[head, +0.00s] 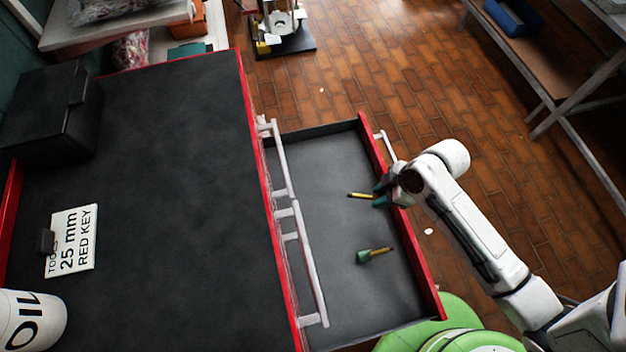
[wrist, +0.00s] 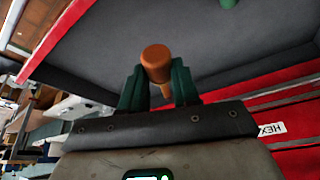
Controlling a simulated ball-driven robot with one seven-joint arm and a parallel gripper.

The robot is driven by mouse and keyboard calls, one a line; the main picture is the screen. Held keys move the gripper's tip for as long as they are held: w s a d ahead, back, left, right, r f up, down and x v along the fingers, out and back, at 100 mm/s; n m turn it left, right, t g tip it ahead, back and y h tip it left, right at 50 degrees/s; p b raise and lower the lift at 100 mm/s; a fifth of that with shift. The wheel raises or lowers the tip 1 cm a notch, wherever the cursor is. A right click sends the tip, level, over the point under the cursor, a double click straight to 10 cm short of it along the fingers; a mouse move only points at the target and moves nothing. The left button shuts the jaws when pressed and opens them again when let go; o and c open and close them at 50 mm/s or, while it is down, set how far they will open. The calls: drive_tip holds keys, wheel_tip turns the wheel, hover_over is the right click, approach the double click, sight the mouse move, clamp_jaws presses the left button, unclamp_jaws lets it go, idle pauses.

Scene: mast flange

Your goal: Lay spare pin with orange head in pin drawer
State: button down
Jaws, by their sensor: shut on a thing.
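The spare pin with the orange head (wrist: 157,60) is between the teal fingers of my gripper (wrist: 158,86) in the wrist view, its head sticking out beyond the fingertips. My gripper is shut on it. In the head view my gripper (head: 381,195) is over the right side of the open pin drawer (head: 325,185), and the pin (head: 361,196) points left from it, roughly level. I cannot tell whether the pin touches the drawer floor.
A pin with a green head (head: 364,257) lies in the drawer, nearer than my gripper. The rest of the grey floor is clear. The black-topped cabinet (head: 170,200) carries a black box (head: 50,115), a sign (head: 72,242) and a white oil can (head: 30,318).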

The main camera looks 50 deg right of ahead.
drive_tip(key=w+d+f, duration=0.1)
drive_tip(key=w+f, duration=0.3)
drive_tip(key=w, duration=0.5)
approach(333, 183)
drive_tip(key=shift+w+a+f, duration=0.35)
drive_tip(key=shift+a+f, duration=0.2)
drive_tip(key=shift+a, duration=0.2)
drive_tip(key=shift+w+d+f, duration=0.1)
drive_tip(key=shift+w+f, duration=0.35)
drive_tip(key=shift+f, duration=0.15)
drive_tip(key=shift+f+b, duration=0.5)
drive_tip(key=shift+f, duration=1.05)
drive_tip(key=shift+f, duration=0.2)
drive_tip(key=c, duration=0.8)
unclamp_jaws()
drive_tip(key=shift+r, duration=0.2)
